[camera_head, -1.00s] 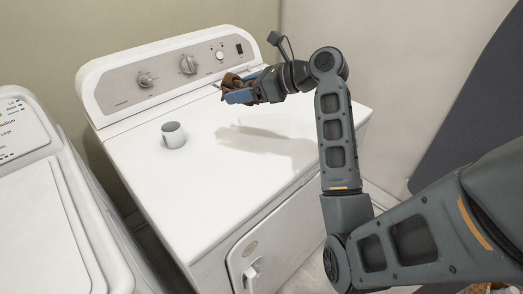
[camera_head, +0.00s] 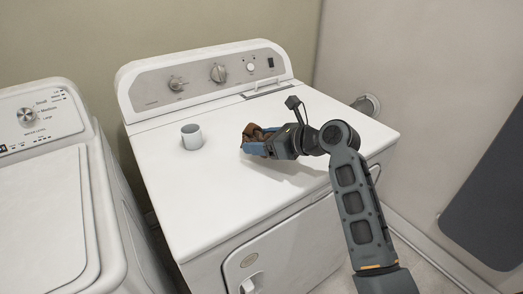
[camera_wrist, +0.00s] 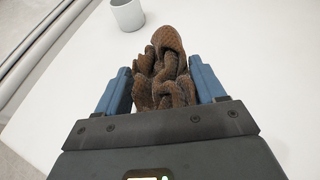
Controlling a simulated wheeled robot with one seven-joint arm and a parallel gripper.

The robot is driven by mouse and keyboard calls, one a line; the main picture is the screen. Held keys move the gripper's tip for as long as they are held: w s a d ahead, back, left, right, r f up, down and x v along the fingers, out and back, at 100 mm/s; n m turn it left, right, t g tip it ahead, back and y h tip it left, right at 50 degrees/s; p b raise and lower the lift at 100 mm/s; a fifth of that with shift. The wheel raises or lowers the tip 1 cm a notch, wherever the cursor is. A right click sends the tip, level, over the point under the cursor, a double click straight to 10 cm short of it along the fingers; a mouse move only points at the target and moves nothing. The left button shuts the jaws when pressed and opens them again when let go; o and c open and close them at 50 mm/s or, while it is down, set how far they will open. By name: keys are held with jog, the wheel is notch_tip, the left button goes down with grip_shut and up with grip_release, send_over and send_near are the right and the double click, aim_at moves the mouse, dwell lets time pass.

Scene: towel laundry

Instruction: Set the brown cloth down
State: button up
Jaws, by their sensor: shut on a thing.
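The brown cloth (camera_head: 256,132) is a crumpled bundle between the blue fingers of my gripper (camera_head: 257,144). My gripper is shut on it, over the white top of the dryer (camera_head: 192,205). In the wrist view the cloth (camera_wrist: 166,68) bunches up between and beyond the two blue fingers (camera_wrist: 164,92). I cannot tell whether the cloth touches the dryer top. The gripper hides part of the cloth in the head view.
A white cup (camera_head: 191,137) stands on the dryer top, left of the gripper; the wrist view shows it too (camera_wrist: 127,14). The dryer's control panel (camera_head: 205,77) rises at the back. A washer (camera_head: 45,200) stands to the left. The dryer top's front left is clear.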

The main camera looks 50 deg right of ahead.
jog(key=shift+f, duration=1.6)
jog(key=shift+f, duration=0.1)
jog(key=o, duration=1)
jog(key=shift+o, duration=0.2)
jog(key=v, duration=1.2)
